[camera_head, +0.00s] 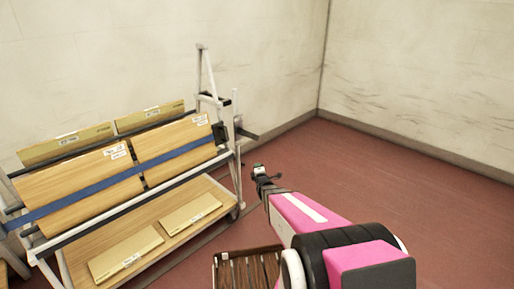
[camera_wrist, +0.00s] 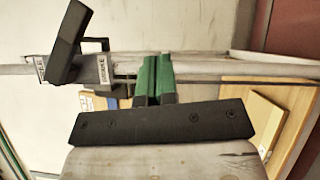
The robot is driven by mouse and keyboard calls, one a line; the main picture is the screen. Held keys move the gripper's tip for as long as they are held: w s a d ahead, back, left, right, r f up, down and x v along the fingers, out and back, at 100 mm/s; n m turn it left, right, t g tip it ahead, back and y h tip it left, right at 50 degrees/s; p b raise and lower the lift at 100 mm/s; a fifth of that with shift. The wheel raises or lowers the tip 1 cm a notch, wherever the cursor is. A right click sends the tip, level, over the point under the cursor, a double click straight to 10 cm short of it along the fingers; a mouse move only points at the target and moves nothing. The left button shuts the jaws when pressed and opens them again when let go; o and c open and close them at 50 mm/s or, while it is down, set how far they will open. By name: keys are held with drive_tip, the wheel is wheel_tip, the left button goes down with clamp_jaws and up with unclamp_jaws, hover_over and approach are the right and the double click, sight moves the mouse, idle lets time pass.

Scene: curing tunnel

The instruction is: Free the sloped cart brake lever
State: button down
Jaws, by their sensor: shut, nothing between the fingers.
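The sloped cart (camera_head: 110,205) stands at the left in the head view, with tilted wooden boards on its frame. In the wrist view a black lever (camera_wrist: 69,40) stands tilted at the upper left, on a grey bracket over a pale rail. White labels with dark print sit beside it. Dark parts show at the cart's right end in the head view; I cannot tell which is the lever. My gripper (camera_head: 260,170) is right of the cart's right end, apart from it in the picture. In the wrist view its green fingers (camera_wrist: 155,70) are shut and empty, right of the lever.
A blue strap (camera_head: 95,190) crosses the boards. Flat packages (camera_head: 127,255) lie on the cart's lower shelf. A slatted wooden piece (camera_head: 247,268) is at the bottom centre. Pale walls meet in a corner behind. Red floor (camera_head: 420,220) is clear at the right.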

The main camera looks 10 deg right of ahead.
drive_tip(key=w+r+n+t+y, duration=0.1)
drive_tip(key=w+r+n+t, duration=0.5)
drive_tip(key=w+r+n, duration=0.2)
drive_tip(key=shift+d+r+t+y, duration=0.2)
drive_tip(key=shift+d+t+y, duration=0.1)
drive_tip(key=shift+d+y, duration=0.15)
idle(0.5)
drive_tip(key=shift+w, duration=0.1)
